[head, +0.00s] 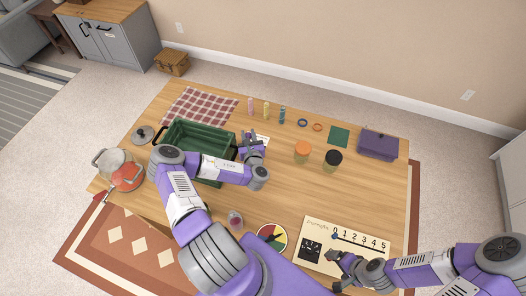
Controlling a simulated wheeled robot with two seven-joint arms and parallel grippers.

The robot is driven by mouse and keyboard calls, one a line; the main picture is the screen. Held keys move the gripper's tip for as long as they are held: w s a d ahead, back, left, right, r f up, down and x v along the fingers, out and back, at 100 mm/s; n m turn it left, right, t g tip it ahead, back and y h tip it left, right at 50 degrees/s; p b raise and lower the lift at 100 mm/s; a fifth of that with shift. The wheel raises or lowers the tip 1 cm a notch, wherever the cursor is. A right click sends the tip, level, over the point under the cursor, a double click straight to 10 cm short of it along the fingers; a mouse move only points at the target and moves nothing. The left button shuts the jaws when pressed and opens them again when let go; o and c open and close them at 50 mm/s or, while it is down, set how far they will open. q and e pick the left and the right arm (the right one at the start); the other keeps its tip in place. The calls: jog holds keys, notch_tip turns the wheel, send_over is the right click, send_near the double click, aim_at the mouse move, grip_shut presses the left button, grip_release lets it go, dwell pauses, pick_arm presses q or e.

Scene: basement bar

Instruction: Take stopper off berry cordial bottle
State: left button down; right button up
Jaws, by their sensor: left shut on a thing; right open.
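A small clear bottle or jar with pinkish contents (235,218) stands near the table's front edge, beside my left forearm. It may be the berry cordial bottle, but I cannot read a label or tell whether a stopper sits in it. My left gripper (251,139) is over the table behind it, just right of the green crate (222,131). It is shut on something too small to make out. My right gripper (338,271) is open and empty over the number board at the front right.
Two jars (302,152) (333,160), a purple box (378,145), a dial (272,238) and the number board (370,250) surround the clear table right of centre.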

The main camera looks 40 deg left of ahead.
pick_arm(q)
jog(key=f+b, duration=0.1)
jog(key=f, duration=0.3)
jog(key=f+b, duration=0.1)
jog(key=f, duration=0.4)
jog(key=f+b, duration=0.2)
jog(key=f, duration=0.2)
jog(key=shift+a+f, duration=0.15)
jog(key=shift+a, duration=0.2)
pick_arm(e)
jog(key=f, duration=0.4)
jog(key=shift+w, duration=0.25)
pick_arm(q)
notch_tip(320, 180, down, 5)
jog(key=shift+r+b, duration=0.1)
jog(key=shift+b, duration=0.6)
pick_arm(e)
jog(key=shift+f, duration=0.55)
pick_arm(q)
jog(key=shift+f+b, duration=0.3)
jog(key=shift+f, duration=0.25)
pick_arm(e)
jog(key=shift+s+f, duration=0.1)
jog(key=shift+f, duration=0.2)
pick_arm(q)
jog(key=shift+s+d, duration=0.1)
pick_arm(e)
jog(key=shift+d, duration=0.1)
